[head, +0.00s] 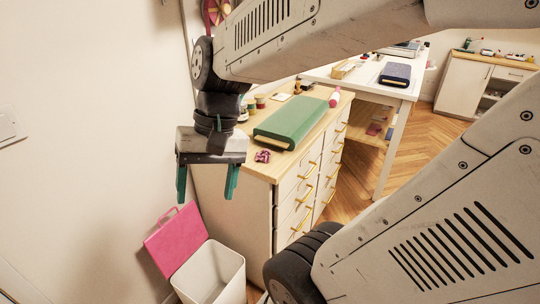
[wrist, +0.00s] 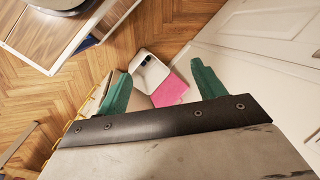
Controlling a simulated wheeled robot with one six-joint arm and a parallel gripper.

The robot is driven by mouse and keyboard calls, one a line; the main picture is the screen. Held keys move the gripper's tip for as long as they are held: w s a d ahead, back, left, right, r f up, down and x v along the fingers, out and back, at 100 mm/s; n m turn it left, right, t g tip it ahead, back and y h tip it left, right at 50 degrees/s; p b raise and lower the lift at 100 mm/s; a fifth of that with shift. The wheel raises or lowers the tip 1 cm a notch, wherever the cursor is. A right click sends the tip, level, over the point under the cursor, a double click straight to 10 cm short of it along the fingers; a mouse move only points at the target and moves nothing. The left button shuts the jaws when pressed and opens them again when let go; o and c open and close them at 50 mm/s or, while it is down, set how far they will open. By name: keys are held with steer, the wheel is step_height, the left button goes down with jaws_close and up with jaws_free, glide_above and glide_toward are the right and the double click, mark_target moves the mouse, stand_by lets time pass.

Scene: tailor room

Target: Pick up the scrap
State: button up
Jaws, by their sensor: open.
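A small crumpled magenta patterned piece, which looks like the scrap (head: 263,156), lies on the wooden top of the dresser (head: 262,170), near its front left corner. It sits just in front of a green fabric bolt. My gripper (head: 206,188) is open and empty, with its green fingers pointing down. In the head view it hangs left of the dresser, over the bin area and apart from the scrap. In the wrist view the two spread fingers (wrist: 160,80) have nothing between them but the floor and bin far below. I cannot see the scrap in the wrist view.
A white bin (head: 213,275) with its pink lid (head: 175,240) open stands on the floor left of the dresser; it also shows in the wrist view (wrist: 150,74). The green bolt (head: 290,122), a pink spool (head: 334,98) and thread spools crowd the dresser top. A wall is close on the left.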

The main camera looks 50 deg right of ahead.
steer(key=w+d+f+m+t+y, duration=0.3)
steer(key=w+d+f+m+y, duration=0.1)
steer(key=w+d+m, duration=0.45)
steer(key=m+t+h, duration=0.6)
steer(key=m+t, duration=0.4)
steer(key=m, duration=1.1)
glide_toward(269, 155)
steer(key=shift+w+a+f+n, duration=0.1)
steer(key=shift+w+a+n, duration=0.1)
steer(key=shift+w, duration=0.3)
steer(key=shift+w+a+n, duration=0.1)
steer(key=shift+w+a, duration=0.15)
steer(key=shift+w, duration=0.3)
steer(key=shift+w+d+f, duration=0.1)
steer(key=shift+w+f, duration=0.1)
steer(key=shift+w, duration=0.05)
steer(key=x, duration=0.7)
steer(key=shift+d+f, duration=0.2)
steer(key=shift+s, duration=0.1)
steer(key=c, duration=0.9)
